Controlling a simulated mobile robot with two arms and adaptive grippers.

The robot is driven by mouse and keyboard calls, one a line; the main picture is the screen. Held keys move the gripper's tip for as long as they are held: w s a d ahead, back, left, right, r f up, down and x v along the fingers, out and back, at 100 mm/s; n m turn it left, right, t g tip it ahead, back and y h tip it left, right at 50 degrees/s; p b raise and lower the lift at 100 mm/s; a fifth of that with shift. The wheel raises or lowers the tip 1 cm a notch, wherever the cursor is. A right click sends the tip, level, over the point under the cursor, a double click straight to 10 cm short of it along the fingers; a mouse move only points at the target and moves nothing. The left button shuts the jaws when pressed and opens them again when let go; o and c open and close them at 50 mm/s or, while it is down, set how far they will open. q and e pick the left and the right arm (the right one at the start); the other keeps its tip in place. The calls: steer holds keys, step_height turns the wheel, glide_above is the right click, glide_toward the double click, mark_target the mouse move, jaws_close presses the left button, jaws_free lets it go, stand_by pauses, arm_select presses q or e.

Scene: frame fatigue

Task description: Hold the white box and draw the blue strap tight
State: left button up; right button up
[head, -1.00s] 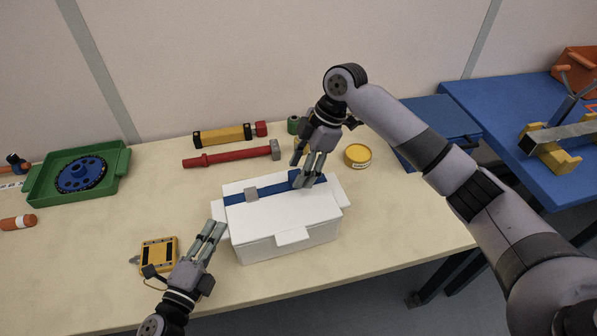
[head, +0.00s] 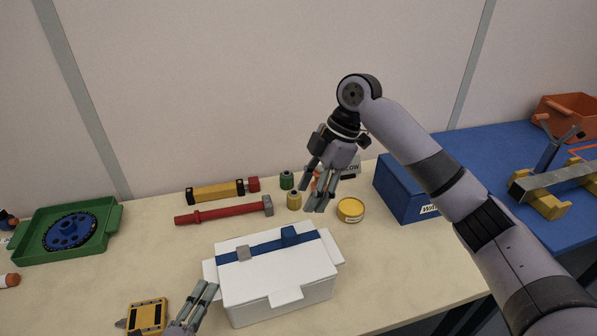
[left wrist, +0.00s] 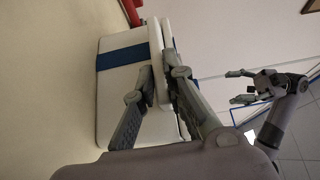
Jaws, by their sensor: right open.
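The white box (head: 278,283) stands on the table with its lid on. The blue strap (head: 265,247) runs across the top, through a grey buckle (head: 243,253), with a raised blue tab (head: 290,236) towards its right end. My left gripper (head: 205,287) is at the box's left side; in the left wrist view its fingers (left wrist: 158,72) close on both sides of the white side lug (left wrist: 158,45). My right gripper (head: 318,204) is open and empty, above and behind the box, apart from the tab.
Behind the box lie a red-handled hammer (head: 222,211), a yellow-black tool (head: 215,192) and a yellow tin (head: 350,209). A blue box (head: 405,195) stands at the right, a green tray (head: 70,230) at the left. A yellow device (head: 147,316) lies near my left gripper.

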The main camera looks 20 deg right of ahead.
arm_select(q)
steer(key=o, duration=0.4)
steer(key=shift+f, duration=0.25)
steer(key=shift+o, duration=0.7)
steer(key=shift+r, duration=0.15)
steer(key=v, duration=1.2)
